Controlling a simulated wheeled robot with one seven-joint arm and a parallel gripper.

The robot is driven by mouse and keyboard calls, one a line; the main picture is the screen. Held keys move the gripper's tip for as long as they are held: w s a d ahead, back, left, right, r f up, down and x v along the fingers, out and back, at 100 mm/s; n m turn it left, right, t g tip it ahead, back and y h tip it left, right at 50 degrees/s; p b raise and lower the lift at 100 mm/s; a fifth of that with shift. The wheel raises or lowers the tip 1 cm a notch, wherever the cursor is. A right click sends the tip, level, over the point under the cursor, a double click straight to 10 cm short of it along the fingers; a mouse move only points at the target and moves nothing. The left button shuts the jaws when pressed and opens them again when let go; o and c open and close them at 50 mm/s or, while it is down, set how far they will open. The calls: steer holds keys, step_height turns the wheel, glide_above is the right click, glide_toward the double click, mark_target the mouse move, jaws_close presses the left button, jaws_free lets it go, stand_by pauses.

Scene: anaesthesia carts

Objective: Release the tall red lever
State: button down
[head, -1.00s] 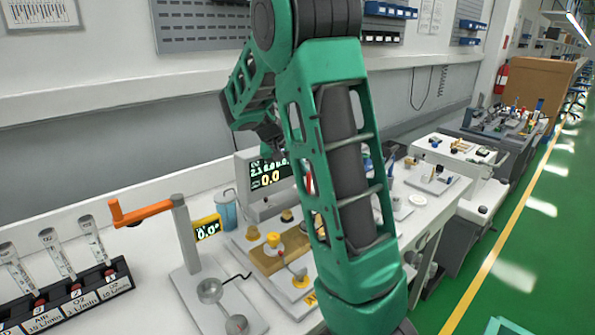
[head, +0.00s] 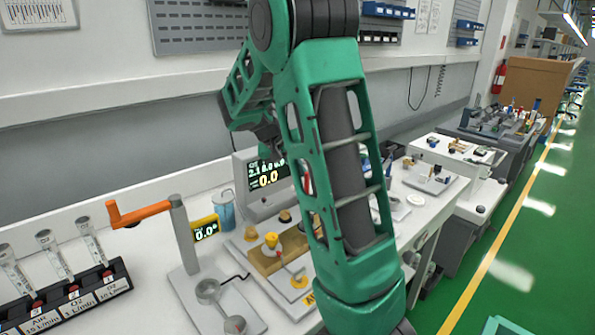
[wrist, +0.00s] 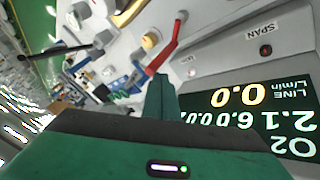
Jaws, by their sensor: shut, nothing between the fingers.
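The tall red lever (wrist: 170,46) shows in the wrist view as a bent red handle, running from the upper middle down to just beyond my fingertips. In the head view only a small red part (head: 306,182) shows through an opening in my arm. My gripper (wrist: 161,82) is shut and empty, its green fingers pointing at the lever's lower end. They look very close to it, but I cannot tell whether they touch. In the head view my arm hides most of the lever and its mount.
A monitor (head: 268,178) stands beside the lever, its screen close to my fingers in the wrist view. Yellow and tan knobs (head: 271,240) sit on the bench panel. An orange crank (head: 142,213) on a grey post and several flow tubes (head: 60,262) stand to the left.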

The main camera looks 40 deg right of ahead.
steer(key=shift+a, duration=0.1)
steer(key=shift+s+a+f, duration=0.2)
steer(key=shift+s+a, duration=0.25)
steer(key=shift+s, duration=0.05)
stand_by(0.4)
steer(key=w+v, duration=0.1)
steer(key=v, duration=1)
steer(key=shift+w+d, duration=0.15)
steer(key=shift+r, duration=0.1)
